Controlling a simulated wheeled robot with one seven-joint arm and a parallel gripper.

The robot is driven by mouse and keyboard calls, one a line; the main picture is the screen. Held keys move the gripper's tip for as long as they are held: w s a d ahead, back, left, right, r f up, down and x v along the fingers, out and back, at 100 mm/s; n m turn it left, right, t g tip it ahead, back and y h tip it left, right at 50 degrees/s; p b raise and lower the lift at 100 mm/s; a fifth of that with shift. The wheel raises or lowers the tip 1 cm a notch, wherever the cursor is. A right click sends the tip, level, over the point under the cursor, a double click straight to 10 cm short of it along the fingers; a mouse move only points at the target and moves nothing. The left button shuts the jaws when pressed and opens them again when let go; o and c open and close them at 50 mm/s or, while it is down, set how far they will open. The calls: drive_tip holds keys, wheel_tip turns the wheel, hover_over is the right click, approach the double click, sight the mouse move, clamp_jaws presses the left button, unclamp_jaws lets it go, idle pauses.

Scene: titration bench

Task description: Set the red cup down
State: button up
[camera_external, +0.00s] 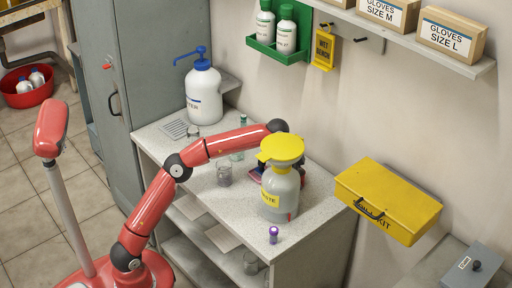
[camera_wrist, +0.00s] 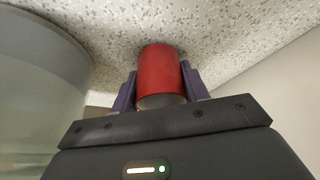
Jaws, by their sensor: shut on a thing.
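The red cup (camera_wrist: 159,70) is between the two dark purple fingers of my gripper (camera_wrist: 158,88) in the wrist view. The fingers are shut on its sides. The speckled bench top (camera_wrist: 225,30) lies close beyond the cup; I cannot tell whether the cup touches it. In the external view, my gripper and the cup are mostly hidden behind the grey waste container (camera_external: 278,190) with its yellow funnel lid. That container's large curved side also fills the left of the wrist view, apart from the cup.
A purple-capped vial (camera_external: 273,235) stands near the bench's front right edge. Glass beakers (camera_external: 224,174) and a small bottle (camera_external: 237,155) stand left of the waste container. A white pump bottle (camera_external: 203,95) is at the back left. A yellow kit box (camera_external: 388,200) is on the right.

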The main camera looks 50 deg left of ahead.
drive_tip(key=o, duration=1)
drive_tip(key=shift+f, duration=0.1)
drive_tip(key=v, duration=0.7)
drive_tip(key=shift+r, duration=0.45)
